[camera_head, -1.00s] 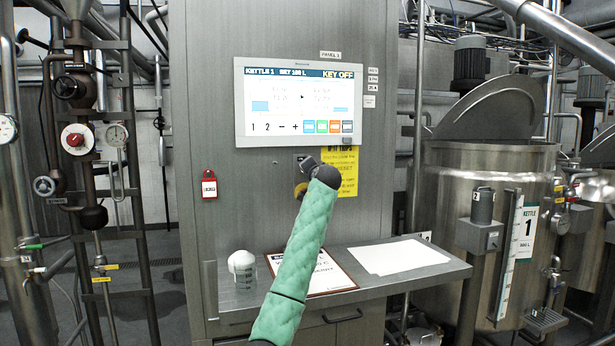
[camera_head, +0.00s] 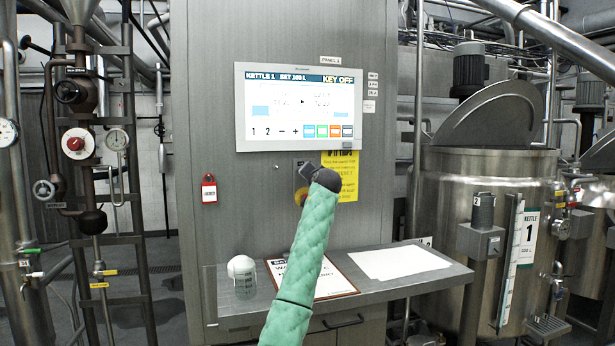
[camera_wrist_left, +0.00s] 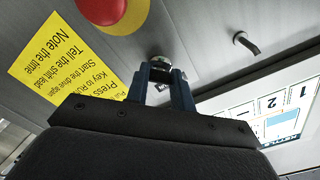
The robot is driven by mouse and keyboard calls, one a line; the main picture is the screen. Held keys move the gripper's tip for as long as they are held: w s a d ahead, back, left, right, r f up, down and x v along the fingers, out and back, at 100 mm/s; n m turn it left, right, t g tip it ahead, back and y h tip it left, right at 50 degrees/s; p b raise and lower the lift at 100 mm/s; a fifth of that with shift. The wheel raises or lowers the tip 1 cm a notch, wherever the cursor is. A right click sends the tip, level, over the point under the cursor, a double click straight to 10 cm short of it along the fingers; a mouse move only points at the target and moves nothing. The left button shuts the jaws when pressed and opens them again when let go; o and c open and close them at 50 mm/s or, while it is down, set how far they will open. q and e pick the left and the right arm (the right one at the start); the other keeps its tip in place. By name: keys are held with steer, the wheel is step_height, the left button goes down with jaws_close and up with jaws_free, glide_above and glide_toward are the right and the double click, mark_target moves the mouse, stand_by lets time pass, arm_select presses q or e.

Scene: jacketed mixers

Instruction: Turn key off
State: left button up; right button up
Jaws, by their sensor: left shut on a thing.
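My left gripper (camera_head: 306,171) is at the front of the grey control cabinet, just below the touch screen (camera_head: 300,107). The screen's top bar reads "KETTLE 1", "SET 100 L" and "KEY OFF". In the left wrist view the two blue fingers (camera_wrist_left: 167,88) are closed on the key at the round metal key switch (camera_wrist_left: 160,64). The fingers hide most of the key, so its exact angle is hard to tell. My dark wrist and green-sleeved arm cover part of the switch area in the head view. My right gripper is not in view.
A red stop button (camera_wrist_left: 112,10) on a yellow disc sits beside the switch, near a yellow notice (camera_head: 345,175). A red lockout tag (camera_head: 209,189) hangs left. The shelf (camera_head: 420,284) below holds a white-capped container (camera_head: 241,272), a clipboard and papers. A steel kettle stands right.

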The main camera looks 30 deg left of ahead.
arm_select(q)
steer(key=o, duration=1)
steer(key=shift+w+f, duration=0.1)
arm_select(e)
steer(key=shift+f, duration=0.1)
arm_select(q)
steer(key=b+v, duration=0.2)
steer(key=v, duration=0.5)
steer(key=shift+s+d, duration=0.25)
steer(key=shift+d, duration=0.05)
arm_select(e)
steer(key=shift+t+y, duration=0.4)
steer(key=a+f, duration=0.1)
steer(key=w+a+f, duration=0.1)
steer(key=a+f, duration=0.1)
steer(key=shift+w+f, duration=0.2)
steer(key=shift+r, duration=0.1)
